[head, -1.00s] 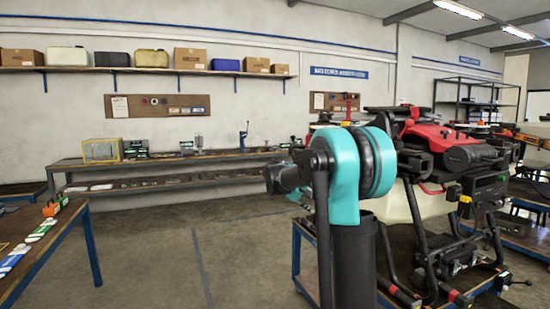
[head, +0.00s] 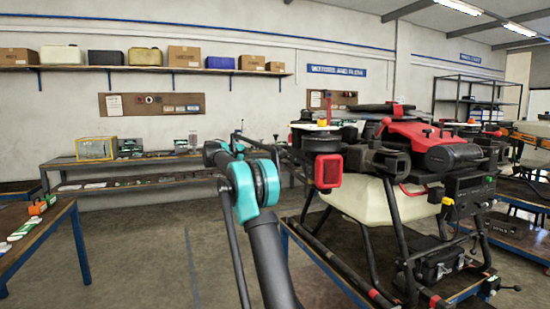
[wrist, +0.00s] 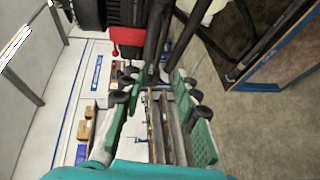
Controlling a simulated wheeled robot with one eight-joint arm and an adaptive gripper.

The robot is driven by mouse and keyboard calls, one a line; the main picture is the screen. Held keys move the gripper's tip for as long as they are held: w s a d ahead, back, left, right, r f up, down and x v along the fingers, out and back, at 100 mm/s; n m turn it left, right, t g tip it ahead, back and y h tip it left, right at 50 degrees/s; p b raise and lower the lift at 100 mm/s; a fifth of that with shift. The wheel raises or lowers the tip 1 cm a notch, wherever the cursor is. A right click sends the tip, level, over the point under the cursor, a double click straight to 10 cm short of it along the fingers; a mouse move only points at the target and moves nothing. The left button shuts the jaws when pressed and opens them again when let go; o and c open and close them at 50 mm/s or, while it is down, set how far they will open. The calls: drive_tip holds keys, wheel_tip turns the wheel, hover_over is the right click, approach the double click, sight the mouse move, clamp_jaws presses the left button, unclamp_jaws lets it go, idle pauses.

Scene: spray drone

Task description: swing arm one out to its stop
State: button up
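The spray drone (head: 405,130) has a red and black top and stands at right in the head view. A dark motor unit with a red box (head: 328,170) sits at its near left corner. I cannot tell for certain which part is arm one. In the wrist view, my gripper (wrist: 157,80) has its two teal-padded fingers apart. Dark tubes (wrist: 157,40) and a red part (wrist: 115,42) lie just beyond the fingertips; whether a tube is between the tips is unclear. In the head view my arm's teal joint is left of the drone, and the fingers are not clear.
The drone stands on a blue-framed stand (head: 330,270). A long workbench (head: 120,165) runs along the back wall, with a shelf of boxes (head: 185,57) above. Another table (head: 40,235) is at left. The floor between is clear.

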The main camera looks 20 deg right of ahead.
sight(277, 156)
drive_tip(key=x, duration=1.3)
drive_tip(key=shift+f, duration=0.1)
clamp_jaws()
